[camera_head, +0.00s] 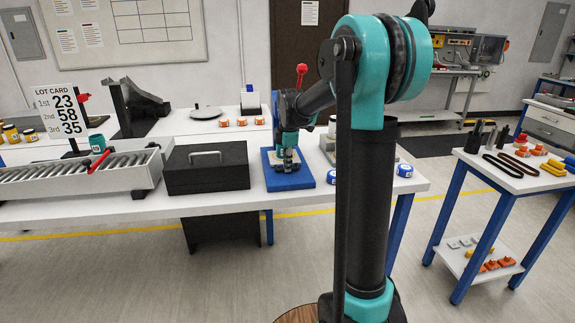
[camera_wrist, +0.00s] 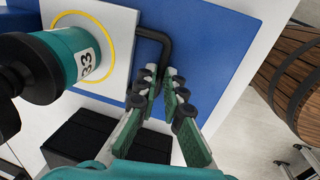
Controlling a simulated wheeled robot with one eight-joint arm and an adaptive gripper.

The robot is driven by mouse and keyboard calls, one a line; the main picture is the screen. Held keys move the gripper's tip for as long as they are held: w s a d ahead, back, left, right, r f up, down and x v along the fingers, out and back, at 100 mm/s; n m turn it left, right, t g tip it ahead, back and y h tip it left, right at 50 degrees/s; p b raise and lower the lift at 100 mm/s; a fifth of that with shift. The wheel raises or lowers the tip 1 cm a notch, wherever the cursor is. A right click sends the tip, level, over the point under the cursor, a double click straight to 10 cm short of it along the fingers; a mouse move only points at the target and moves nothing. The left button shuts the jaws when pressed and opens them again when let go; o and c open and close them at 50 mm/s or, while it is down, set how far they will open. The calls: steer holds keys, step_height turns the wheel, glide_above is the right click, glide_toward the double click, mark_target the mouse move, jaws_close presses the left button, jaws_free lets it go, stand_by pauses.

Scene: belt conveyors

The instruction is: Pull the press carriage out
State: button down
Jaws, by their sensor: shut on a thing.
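The press carriage is a pale square plate (camera_wrist: 122,22) with a yellow ring, lying over a blue base (camera_wrist: 215,45) in the wrist view. A black bent handle (camera_wrist: 160,36) joins the plate's edge. My gripper (camera_wrist: 166,92) is shut on this handle, its green-padded fingers partly hiding the bar. A teal cylinder (camera_wrist: 70,55) marked 33, with a black end, covers part of the plate. In the head view the blue base (camera_head: 300,182) lies on the white bench and my gripper (camera_head: 286,157) points down over it. My wrist hides much of the press there.
A black box (camera_head: 205,172) with a handle stands left of the blue base, beside a roller conveyor (camera_head: 75,177). Blue-and-white rolls (camera_head: 404,171) lie to the right, orange ones (camera_head: 241,121) behind. The floor before the bench is clear.

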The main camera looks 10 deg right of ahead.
steer(key=s, duration=1.1)
steer(key=shift+w, duration=0.1)
steer(key=c, duration=1.6)
jaws_free()
steer(key=r, duration=0.4)
steer(key=s+r, duration=0.1)
steer(key=r, duration=0.3)
steer(key=s+r, duration=0.1)
steer(key=r, duration=0.3)
steer(key=shift+f, duration=0.1)
